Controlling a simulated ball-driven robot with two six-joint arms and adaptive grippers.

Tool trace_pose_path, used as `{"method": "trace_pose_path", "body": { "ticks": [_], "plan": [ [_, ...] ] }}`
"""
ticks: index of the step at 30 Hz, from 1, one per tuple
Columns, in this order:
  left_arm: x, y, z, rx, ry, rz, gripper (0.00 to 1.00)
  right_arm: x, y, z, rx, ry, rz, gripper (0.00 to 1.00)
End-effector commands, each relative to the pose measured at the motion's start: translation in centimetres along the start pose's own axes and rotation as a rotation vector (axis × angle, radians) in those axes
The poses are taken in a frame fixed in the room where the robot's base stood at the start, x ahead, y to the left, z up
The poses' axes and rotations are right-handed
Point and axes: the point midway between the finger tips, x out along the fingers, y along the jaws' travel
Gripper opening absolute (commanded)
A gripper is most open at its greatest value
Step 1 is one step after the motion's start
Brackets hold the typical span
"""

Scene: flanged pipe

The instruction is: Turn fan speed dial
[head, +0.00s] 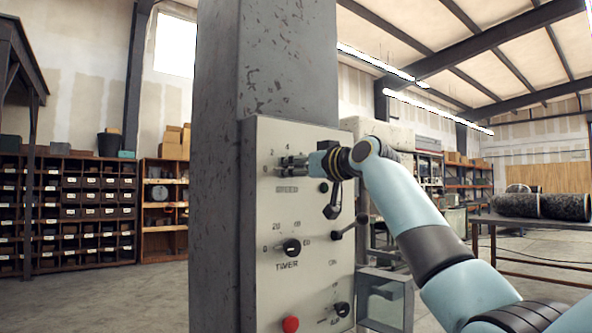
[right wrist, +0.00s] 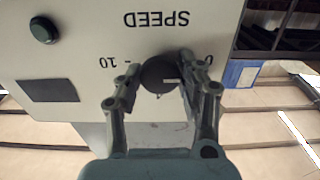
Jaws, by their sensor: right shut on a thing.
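My right gripper (head: 285,167) reaches the panel at the SPEED scale and hides most of the dial in the head view. In the right wrist view its two fingers (right wrist: 160,80) are closed on the dial from both sides. My left gripper is in neither view.
The TIMER knob (head: 291,246) sits below on the same panel, with a red button (head: 291,324) and another black knob (head: 342,309) lower down. A black-knobbed lever (head: 333,211) sticks out beneath my right wrist. A table with dark rolls (head: 515,205) stands at right.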

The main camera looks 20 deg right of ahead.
Motion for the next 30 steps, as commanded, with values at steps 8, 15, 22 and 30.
{"method": "trace_pose_path", "body": {
  "ticks": [8, 15, 22, 30],
  "plan": [
    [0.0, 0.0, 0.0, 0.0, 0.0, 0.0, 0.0, 0.0, 0.0, 0.4, 0.002, -0.007, -0.001, 0.46],
    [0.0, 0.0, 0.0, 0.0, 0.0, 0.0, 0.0, 0.0, 0.0, 0.2, 0.002, -0.003, 0.0, 0.63],
    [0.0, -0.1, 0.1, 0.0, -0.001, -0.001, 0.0, -0.4, 0.1, 0.1, 0.001, -0.001, 0.001, 0.63],
    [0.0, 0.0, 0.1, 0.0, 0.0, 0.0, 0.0, -5.4, 0.1, 0.2, -0.004, -0.001, 0.003, 0.63]
  ]
}}
